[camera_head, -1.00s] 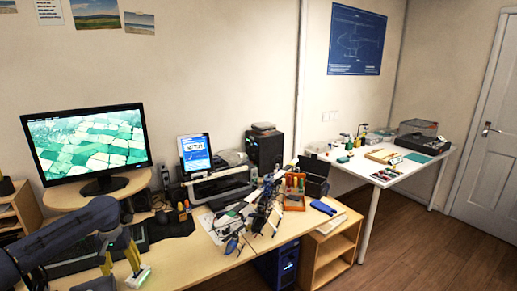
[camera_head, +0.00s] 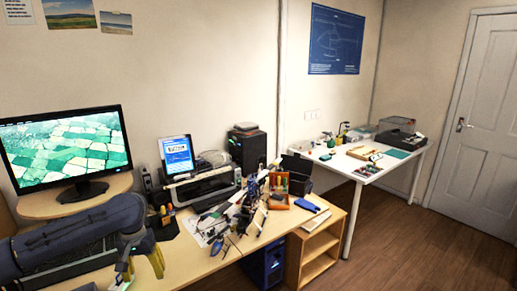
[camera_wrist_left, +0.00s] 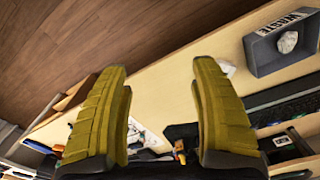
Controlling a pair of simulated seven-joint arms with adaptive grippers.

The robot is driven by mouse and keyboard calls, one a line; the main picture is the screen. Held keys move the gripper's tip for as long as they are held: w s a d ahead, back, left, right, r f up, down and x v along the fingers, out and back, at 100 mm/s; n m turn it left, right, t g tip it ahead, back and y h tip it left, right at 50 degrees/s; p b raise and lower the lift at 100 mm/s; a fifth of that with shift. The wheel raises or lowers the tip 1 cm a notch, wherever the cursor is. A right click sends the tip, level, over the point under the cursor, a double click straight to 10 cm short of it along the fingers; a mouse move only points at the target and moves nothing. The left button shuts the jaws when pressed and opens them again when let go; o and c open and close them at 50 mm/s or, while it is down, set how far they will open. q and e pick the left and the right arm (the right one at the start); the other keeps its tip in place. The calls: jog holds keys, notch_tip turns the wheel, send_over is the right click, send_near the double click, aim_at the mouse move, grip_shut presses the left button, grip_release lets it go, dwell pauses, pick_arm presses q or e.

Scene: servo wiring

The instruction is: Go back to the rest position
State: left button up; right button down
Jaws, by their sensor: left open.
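My left gripper (camera_head: 140,268) is at the lower left of the head view, above the front of the wooden desk (camera_head: 205,262). Its two yellow fingers are spread apart with nothing between them. The left wrist view shows the same open fingers (camera_wrist_left: 160,110) over the desk and its front edge. My right gripper is not in view.
A grey bin marked WASTE (camera_wrist_left: 283,62) holds a crumpled white piece. A monitor (camera_head: 65,150), a printer (camera_head: 200,185) and an orange tool box (camera_head: 278,200) stand on the desk. A white table (camera_head: 365,165) stands at the right. The desk's front strip is mostly clear.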

pick_arm(q)
jog(key=s+d+r+m, duration=0.2)
jog(key=s+d+r, duration=0.2)
jog(key=s+d, duration=1)
jog(key=shift+s+r, duration=0.2)
jog(key=shift+s, duration=0.1)
jog(key=shift+d, duration=0.1)
